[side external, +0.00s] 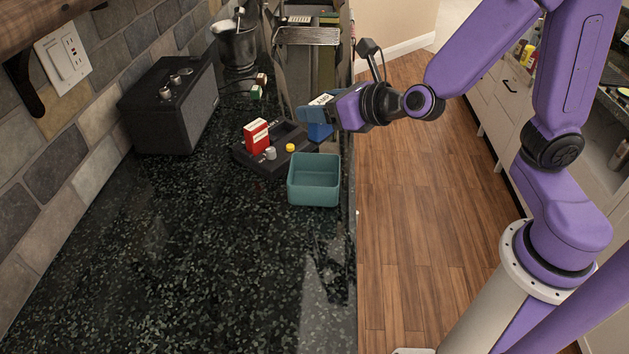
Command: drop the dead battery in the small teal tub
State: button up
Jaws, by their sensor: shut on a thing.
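The small teal tub (314,196) stands open on the dark speckled counter near its right edge, and its visible inside is empty. My gripper (312,112) is above the counter, behind the tub and higher than it. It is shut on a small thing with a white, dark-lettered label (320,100). The fingers hide part of this thing, so I cannot tell for sure that it is the dead battery. A blue object (320,132) shows just below the gripper, partly covered by it.
A black tray-like device (248,158) sits left of the tub, with a red and white box (257,136), a grey cylinder (270,153) and a yellow one (290,148). A black speaker (172,105) stands by the wall. The front counter (190,270) is clear.

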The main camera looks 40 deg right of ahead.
aim_at(327, 129)
jog(key=shift+f, duration=2.6)
jog(key=o, duration=1.2)
jog(key=shift+o, duration=0.2)
jog(key=shift+s, duration=0.1)
jog(key=v, duration=1.1)
jog(key=shift+s+r, duration=0.25)
jog(key=shift+s, duration=0.1)
jog(key=shift+d, duration=0.15)
